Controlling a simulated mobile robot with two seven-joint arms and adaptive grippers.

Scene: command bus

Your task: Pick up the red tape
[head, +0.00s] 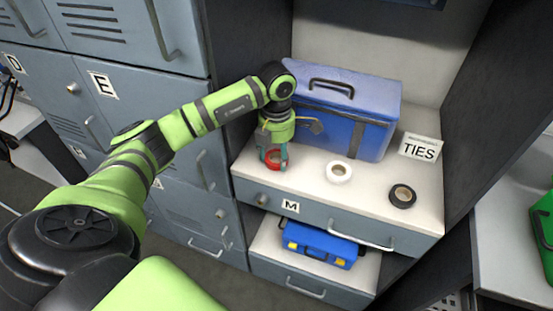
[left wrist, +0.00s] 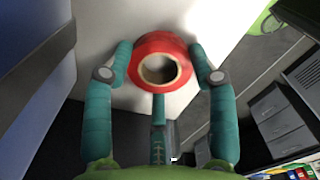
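The red tape (head: 272,158) is a small ring at the left end of the white-topped drawer unit (head: 310,185). My left gripper (head: 274,166) points down over it, with teal fingers around it. In the left wrist view, the red tape (left wrist: 161,40) sits between the fingers of my left gripper (left wrist: 160,48). Both side fingertips bend in and appear to touch its edges, and a third finger is below it. I cannot tell whether the tape is lifted off the surface. My right gripper is not in view.
White tape (head: 339,172) and black tape (head: 402,196) lie to the right on the same top. A large blue toolbox (head: 350,110) stands close behind the gripper, with a TIES sign (head: 420,148) beside it. A smaller blue case (head: 318,246) sits below. Grey lockers (head: 150,45) stand left.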

